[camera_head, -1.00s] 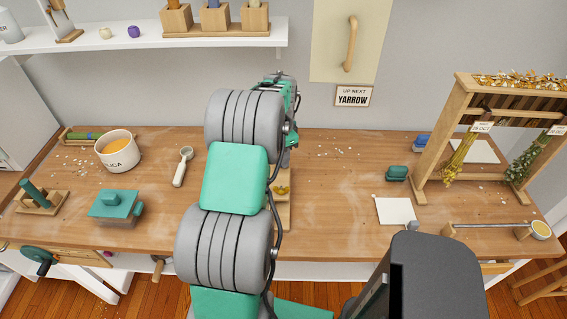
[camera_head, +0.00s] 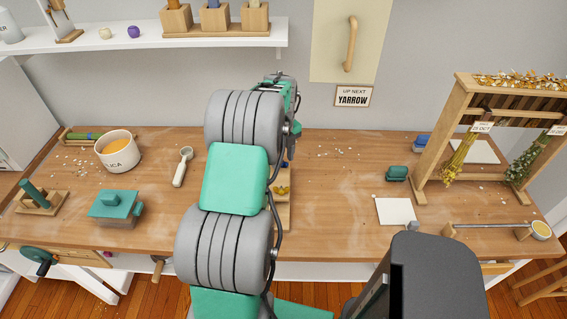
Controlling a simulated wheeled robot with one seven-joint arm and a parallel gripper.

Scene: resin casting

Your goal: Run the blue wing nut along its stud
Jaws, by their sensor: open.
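A wooden block or board (camera_head: 285,217) shows partly at the arm's right edge. A small yellow piece with raised, wing-like ends (camera_head: 282,190) sits at it, partly covered by the arm. My gripper's jaws are hidden behind the arm; only wrist parts show at the arm's far right edge, above the board.
The bench (camera_head: 335,215) has free room right of the board. A white card (camera_head: 396,211), a teal object (camera_head: 397,173) and a wooden drying rack (camera_head: 437,140) stand farther right.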

